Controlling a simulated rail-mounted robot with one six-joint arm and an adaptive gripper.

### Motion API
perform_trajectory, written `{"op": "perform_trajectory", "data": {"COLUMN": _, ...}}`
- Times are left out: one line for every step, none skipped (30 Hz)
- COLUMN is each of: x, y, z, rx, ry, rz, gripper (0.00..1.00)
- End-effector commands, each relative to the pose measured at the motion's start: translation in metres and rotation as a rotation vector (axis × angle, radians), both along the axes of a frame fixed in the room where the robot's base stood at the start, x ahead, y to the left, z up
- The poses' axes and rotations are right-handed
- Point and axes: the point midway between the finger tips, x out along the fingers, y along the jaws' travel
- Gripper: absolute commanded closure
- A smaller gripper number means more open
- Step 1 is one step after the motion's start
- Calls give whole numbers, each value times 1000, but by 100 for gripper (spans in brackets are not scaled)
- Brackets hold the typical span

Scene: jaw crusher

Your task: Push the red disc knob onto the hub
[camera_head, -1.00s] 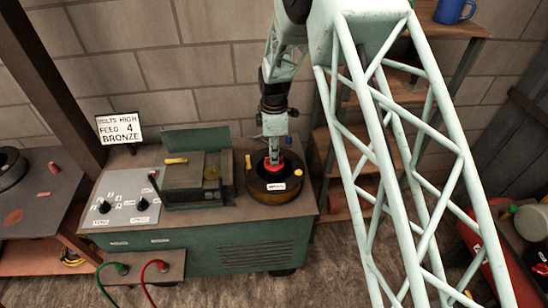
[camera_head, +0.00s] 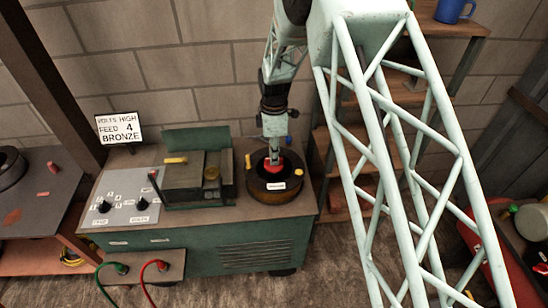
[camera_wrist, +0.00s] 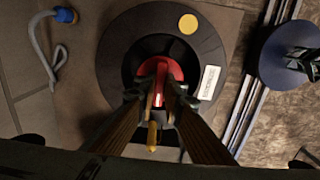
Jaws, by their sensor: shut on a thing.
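The red disc knob (camera_head: 273,167) is at the centre of a round dark drum (camera_head: 292,180) on the green machine's right end. My gripper (camera_head: 272,157) points down from above and is shut on the knob. In the wrist view the red knob (camera_wrist: 160,66) lies between my two fingertips (camera_wrist: 160,92), over the black recess in the middle of the drum's top (camera_wrist: 215,45). The hub is hidden beneath the knob and fingers, so I cannot tell whether the knob is seated on it.
The drum's top carries a yellow spot (camera_wrist: 188,24) and a white label (camera_wrist: 208,83). Left of the drum are a green block assembly (camera_head: 195,180) and a panel with black knobs (camera_head: 125,205). A sign (camera_head: 120,128) stands behind. A blue-ended grey cable (camera_wrist: 66,15) lies beside the drum.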

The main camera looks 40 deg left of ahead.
Motion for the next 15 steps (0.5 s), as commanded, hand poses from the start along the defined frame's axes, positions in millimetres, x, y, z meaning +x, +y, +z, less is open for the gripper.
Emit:
{"op": "perform_trajectory", "data": {"x": 0, "y": 0, "z": -1, "rx": 0, "ry": 0, "rz": 0, "gripper": 100}}
{"op": "perform_trajectory", "data": {"x": 0, "y": 0, "z": -1, "rx": 0, "ry": 0, "rz": 0, "gripper": 100}}
{"op": "perform_trajectory", "data": {"x": 0, "y": 0, "z": -2, "rx": 0, "ry": 0, "rz": 0, "gripper": 100}}
{"op": "perform_trajectory", "data": {"x": 0, "y": 0, "z": -2, "rx": 0, "ry": 0, "rz": 0, "gripper": 100}}
{"op": "perform_trajectory", "data": {"x": 0, "y": 0, "z": -3, "rx": 0, "ry": 0, "rz": 0, "gripper": 100}}
{"op": "perform_trajectory", "data": {"x": 0, "y": 0, "z": -3, "rx": 0, "ry": 0, "rz": 0, "gripper": 100}}
{"op": "perform_trajectory", "data": {"x": 0, "y": 0, "z": -3, "rx": 0, "ry": 0, "rz": 0, "gripper": 100}}
{"op": "perform_trajectory", "data": {"x": 0, "y": 0, "z": -4, "rx": 0, "ry": 0, "rz": 0, "gripper": 100}}
{"op": "perform_trajectory", "data": {"x": 0, "y": 0, "z": -4, "rx": 0, "ry": 0, "rz": 0, "gripper": 100}}
{"op": "perform_trajectory", "data": {"x": 0, "y": 0, "z": -5, "rx": 0, "ry": 0, "rz": 0, "gripper": 100}}
{"op": "perform_trajectory", "data": {"x": 0, "y": 0, "z": -5, "rx": 0, "ry": 0, "rz": 0, "gripper": 100}}
{"op": "perform_trajectory", "data": {"x": 0, "y": 0, "z": -5, "rx": 0, "ry": 0, "rz": 0, "gripper": 100}}
{"op": "perform_trajectory", "data": {"x": 0, "y": 0, "z": -5, "rx": 0, "ry": 0, "rz": 0, "gripper": 89}}
{"op": "perform_trajectory", "data": {"x": 0, "y": 0, "z": -5, "rx": 0, "ry": 0, "rz": 0, "gripper": 86}}
{"op": "perform_trajectory", "data": {"x": 0, "y": 0, "z": -5, "rx": 0, "ry": 0, "rz": 0, "gripper": 82}}
